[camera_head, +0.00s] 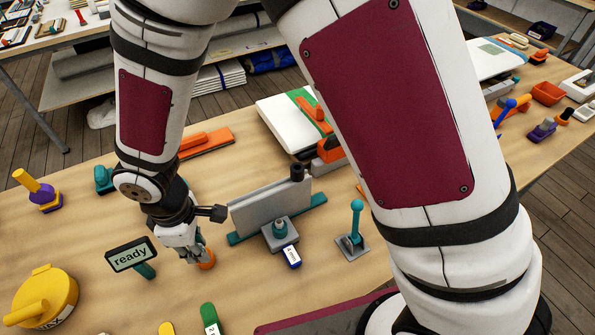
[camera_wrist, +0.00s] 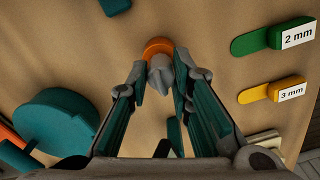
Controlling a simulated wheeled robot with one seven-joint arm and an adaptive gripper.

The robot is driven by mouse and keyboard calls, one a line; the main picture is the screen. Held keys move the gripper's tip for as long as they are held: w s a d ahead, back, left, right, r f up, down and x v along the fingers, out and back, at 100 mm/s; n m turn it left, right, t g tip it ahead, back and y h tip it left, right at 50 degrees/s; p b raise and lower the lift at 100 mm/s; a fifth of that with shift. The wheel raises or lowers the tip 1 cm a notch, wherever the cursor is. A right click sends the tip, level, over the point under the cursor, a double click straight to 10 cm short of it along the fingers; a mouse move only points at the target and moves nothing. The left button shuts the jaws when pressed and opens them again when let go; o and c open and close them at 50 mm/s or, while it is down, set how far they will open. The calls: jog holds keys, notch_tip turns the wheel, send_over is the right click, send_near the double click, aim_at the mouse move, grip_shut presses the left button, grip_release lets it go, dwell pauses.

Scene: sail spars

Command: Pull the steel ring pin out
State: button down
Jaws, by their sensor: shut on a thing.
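The steel ring pin (camera_wrist: 161,73) is a small grey piece between my fingertips in the wrist view. It stands against a round orange holder (camera_wrist: 156,46), which also shows in the head view (camera_head: 207,263) on the table. My gripper (camera_wrist: 160,80) is shut on the pin, one finger on each side. In the head view my gripper (camera_head: 193,252) points down right beside the orange holder, and its fingers hide the pin. I cannot tell how deep the pin sits in the holder.
A "ready" sign (camera_head: 131,255) stands close left of my gripper. A grey upright plate (camera_head: 262,206) on a teal base and a teal lever (camera_head: 356,220) are to the right. A yellow round container (camera_head: 45,298) is front left. "2 mm" (camera_wrist: 276,37) and "3 mm" (camera_wrist: 272,90) tags lie nearby.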

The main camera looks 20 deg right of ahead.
jog(key=shift+r+p, duration=1.85)
jog(key=shift+r, duration=1.45)
